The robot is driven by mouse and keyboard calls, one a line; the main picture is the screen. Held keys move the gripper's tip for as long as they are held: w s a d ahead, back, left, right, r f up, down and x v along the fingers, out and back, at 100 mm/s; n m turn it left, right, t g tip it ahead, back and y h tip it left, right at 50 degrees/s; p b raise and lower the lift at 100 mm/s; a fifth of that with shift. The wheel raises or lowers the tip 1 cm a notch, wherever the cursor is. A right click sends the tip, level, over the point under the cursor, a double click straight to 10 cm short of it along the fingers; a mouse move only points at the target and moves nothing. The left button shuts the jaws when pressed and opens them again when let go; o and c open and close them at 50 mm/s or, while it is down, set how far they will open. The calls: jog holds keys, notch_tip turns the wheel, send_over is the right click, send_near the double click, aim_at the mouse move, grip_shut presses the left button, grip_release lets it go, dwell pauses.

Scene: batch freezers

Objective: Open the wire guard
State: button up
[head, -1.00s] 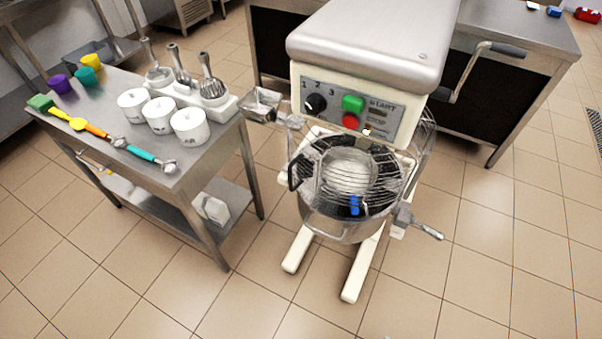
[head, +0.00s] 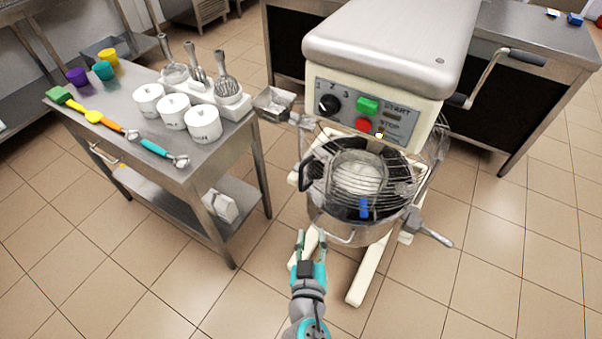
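The wire guard (head: 392,199) is a cage of curved metal wires on the front of the planetary mixer (head: 372,95). It lies over the top of the steel bowl (head: 345,232). A blue piece (head: 364,207) shows at its front, and a black curved handle (head: 303,172) is at its left side. My gripper (head: 311,240) is below and to the left of the blue piece, near the front of the bowl. Its two fingers are spread with nothing visible between them. It appears apart from the guard.
A steel table (head: 200,163) on the left carries white canisters (head: 173,110), whisks, coloured cups and scoops. A lever (head: 432,235) sticks out at the bowl's right. The mixer's pale feet (head: 368,278) reach forward. Tiled floor (head: 480,290) is free at front right.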

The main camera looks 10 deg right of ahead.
aim_at(300, 176)
jog(key=w+a+r+m+h, duration=0.3)
jog(key=a+r+m+h, duration=0.25)
jog(key=r, duration=0.45)
jog(key=shift+y, duration=0.35)
jog(key=x, duration=1.1)
grip_shut()
